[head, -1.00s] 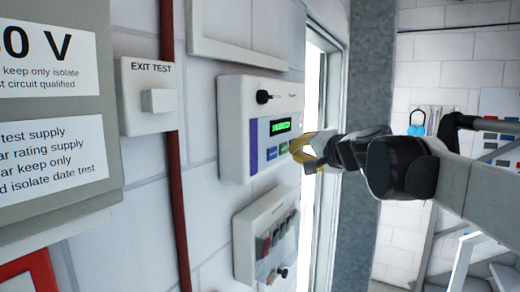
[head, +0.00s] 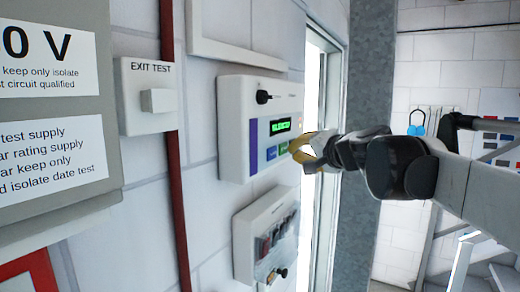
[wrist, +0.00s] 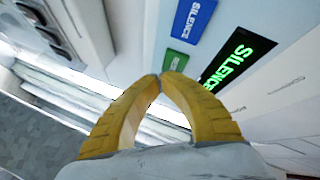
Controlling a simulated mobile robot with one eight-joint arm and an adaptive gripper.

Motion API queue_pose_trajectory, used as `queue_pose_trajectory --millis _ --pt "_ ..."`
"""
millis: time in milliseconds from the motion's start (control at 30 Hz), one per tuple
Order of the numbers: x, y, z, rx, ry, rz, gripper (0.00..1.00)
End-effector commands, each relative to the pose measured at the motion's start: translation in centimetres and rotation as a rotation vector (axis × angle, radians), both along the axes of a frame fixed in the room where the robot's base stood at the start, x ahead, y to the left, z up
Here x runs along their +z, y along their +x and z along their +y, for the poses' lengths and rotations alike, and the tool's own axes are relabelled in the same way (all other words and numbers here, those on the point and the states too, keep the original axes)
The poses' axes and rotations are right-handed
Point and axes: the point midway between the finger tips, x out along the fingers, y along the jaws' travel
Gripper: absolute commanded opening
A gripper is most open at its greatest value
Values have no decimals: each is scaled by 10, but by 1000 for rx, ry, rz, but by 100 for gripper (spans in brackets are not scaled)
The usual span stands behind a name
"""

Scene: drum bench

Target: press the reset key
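The white control panel (head: 232,120) is on the wall in the head view, with a lit display (head: 281,126), a blue key (head: 271,153) and a green key (head: 284,148) below it. In the wrist view the blue key (wrist: 193,18) reads SILENCE, and the display (wrist: 238,58) shows SILENCE in green. The green key (wrist: 175,61) lies just beyond my fingertips; its small lettering is not clearly legible. My gripper (wrist: 160,76) is shut and empty, its yellow fingertips meeting. I cannot tell whether the tips touch the panel.
A black knob (head: 263,97) sticks out above the display. A second box (head: 262,235) with switches is mounted below the panel. The EXIT TEST box (head: 150,95) and a red pipe (head: 174,180) are to the left. A bright door opening is just right of the panel.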

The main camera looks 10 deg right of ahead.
Motion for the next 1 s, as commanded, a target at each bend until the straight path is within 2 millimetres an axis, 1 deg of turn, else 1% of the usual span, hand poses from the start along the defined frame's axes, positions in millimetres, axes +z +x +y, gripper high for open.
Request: queue_pose_trajectory --millis 233,1000 --pt "0 5 7 1 0 0 0" --pt "0 8 11 1 0 1 0"
